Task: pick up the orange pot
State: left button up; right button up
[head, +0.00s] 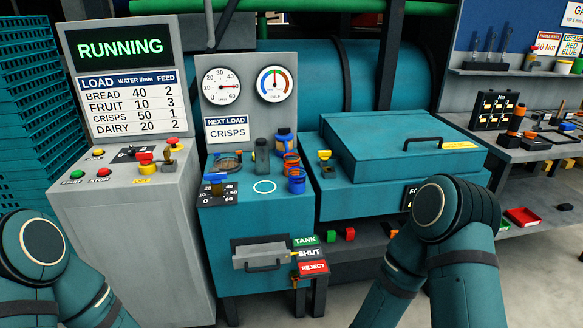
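A small orange pot (291,161) appears to stand at the back right of the teal cabinet top, close behind a blue pot (297,183) that partly hides it.
A teal lidded box (395,150) stands right. A drawer handle (262,266) projects below.

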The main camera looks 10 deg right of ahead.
aim_at(292, 165)
jog(key=i+z, duration=0.1)
jog(key=z, duration=0.35)
jog(key=j+z, duration=0.1)
jog(key=z, duration=0.35)
jog(key=i+j+z, duration=0.1)
jog(key=z, duration=0.35)
jog(key=i+j+z, duration=0.15)
jog(key=j+z, duration=0.15)
jog(key=j, duration=0.15)
jog(key=j+z, duration=0.3)
jog(key=j, duration=0.15)
jog(key=i, duration=0.05)
